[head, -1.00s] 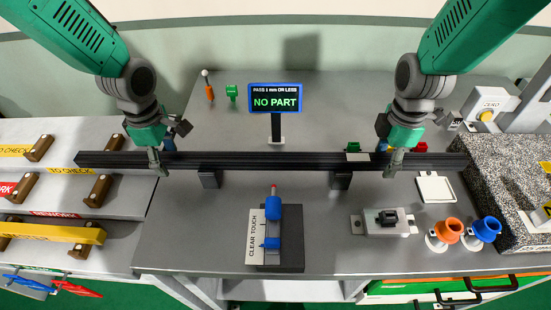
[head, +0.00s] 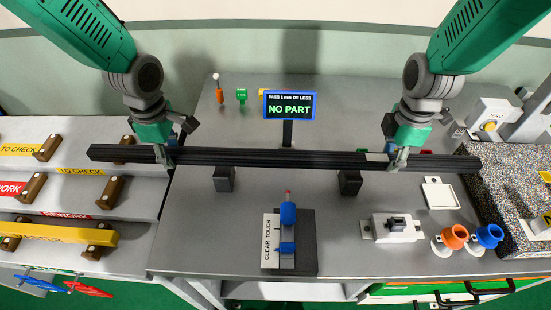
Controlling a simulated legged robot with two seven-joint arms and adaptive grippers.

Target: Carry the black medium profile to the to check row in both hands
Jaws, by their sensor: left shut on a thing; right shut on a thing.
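The black medium profile (head: 285,158) is a long dark bar held level across the workbench in the head view. My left gripper (head: 167,156) is shut on it near its left end. My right gripper (head: 398,160) is shut on it towards its right end. The bar's left end reaches over the shelves at left.
Two dark blocks (head: 224,180) stand on the bench (head: 200,240) below the bar. A display (head: 289,105) reading NO PART stands behind the bar. A clear touch fixture (head: 290,240), orange and blue cups and a granite block (head: 510,195) stand in front and right.

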